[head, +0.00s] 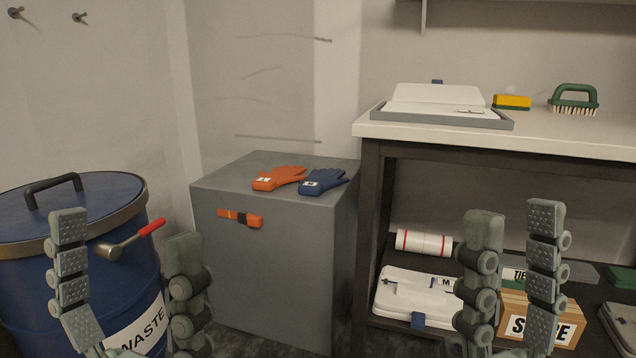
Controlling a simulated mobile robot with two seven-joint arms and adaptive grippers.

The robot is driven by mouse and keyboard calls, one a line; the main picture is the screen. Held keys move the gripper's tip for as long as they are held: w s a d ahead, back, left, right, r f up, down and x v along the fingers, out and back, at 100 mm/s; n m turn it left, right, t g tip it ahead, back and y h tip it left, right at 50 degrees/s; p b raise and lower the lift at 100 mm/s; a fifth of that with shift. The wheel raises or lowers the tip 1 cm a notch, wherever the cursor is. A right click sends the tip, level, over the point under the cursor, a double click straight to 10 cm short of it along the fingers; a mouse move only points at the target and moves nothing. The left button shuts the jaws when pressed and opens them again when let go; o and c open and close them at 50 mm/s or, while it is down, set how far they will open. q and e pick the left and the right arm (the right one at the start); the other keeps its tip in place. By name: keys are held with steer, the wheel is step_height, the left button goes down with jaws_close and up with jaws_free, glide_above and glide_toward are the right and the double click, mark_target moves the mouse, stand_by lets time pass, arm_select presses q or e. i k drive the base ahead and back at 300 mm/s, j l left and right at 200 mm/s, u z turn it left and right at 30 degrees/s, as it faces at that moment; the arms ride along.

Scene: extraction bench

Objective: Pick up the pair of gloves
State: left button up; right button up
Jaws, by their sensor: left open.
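The pair of gloves lies on top of a grey box-shaped cabinet in the head view. One glove is orange (278,178) and the other is dark blue (323,181); they lie side by side, each with a small white label. My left gripper (126,240) is open and empty, in front of the blue waste drum and left of the gloves. My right gripper (515,240) has its fingers apart and nothing between them, in front of the shelf bench, to the right of the gloves. Both grippers are apart from the gloves.
The grey cabinet (270,270) has an orange strap on its front. A blue waste drum (60,290) with a red-handled lever stands left. The bench (580,145) at right holds a tray (440,119), sponge (512,102) and brush (573,100). Cases and a cardboard box (568,318) fill its lower shelf.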

mark_target(321, 179)
steer(key=i+j+z, duration=0.2)
steer(key=i+z, duration=0.15)
steer(key=i+j+z, duration=0.7)
steer(key=i+j, duration=0.15)
steer(key=i, duration=0.35)
